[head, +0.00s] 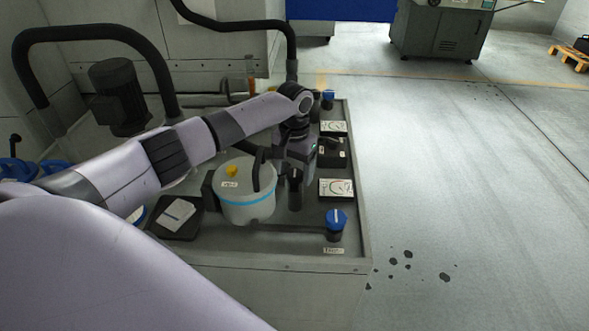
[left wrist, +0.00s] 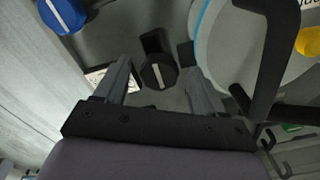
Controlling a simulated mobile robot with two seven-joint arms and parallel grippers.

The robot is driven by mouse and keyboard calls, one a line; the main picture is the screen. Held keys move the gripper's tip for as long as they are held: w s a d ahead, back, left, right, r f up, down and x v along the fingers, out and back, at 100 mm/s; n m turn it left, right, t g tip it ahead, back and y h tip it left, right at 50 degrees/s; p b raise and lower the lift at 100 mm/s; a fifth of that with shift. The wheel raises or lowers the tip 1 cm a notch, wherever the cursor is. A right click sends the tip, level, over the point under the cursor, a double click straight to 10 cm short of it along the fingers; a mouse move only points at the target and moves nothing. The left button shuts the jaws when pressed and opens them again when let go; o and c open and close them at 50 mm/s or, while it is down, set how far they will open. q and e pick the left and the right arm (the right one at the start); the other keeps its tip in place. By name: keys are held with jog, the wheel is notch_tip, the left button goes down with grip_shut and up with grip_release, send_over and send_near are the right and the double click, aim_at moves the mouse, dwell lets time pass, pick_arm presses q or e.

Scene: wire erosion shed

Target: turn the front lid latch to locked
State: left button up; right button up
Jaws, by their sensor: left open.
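A black knob-like latch (head: 295,190) with a white mark on top stands on the grey bench, just right of the white canister (head: 245,205). I take it to be the front lid latch. In the left wrist view the latch (left wrist: 158,74) shows its round black face, with a white line running nearly up and down the picture. My left gripper (left wrist: 157,68) is open, with one finger on each side of the latch in that view; contact cannot be seen. In the head view my left gripper (head: 292,165) is close behind the latch, its fingertips largely hidden. My right gripper is not in view.
The canister has a yellow knob (head: 231,170) and black handle close to my gripper. A blue knob (head: 336,222) stands at the front right corner. Floor to the right is open.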

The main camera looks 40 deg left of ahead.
pick_arm(q)
jog(key=c, duration=1.1)
jog(key=shift+o, duration=0.2)
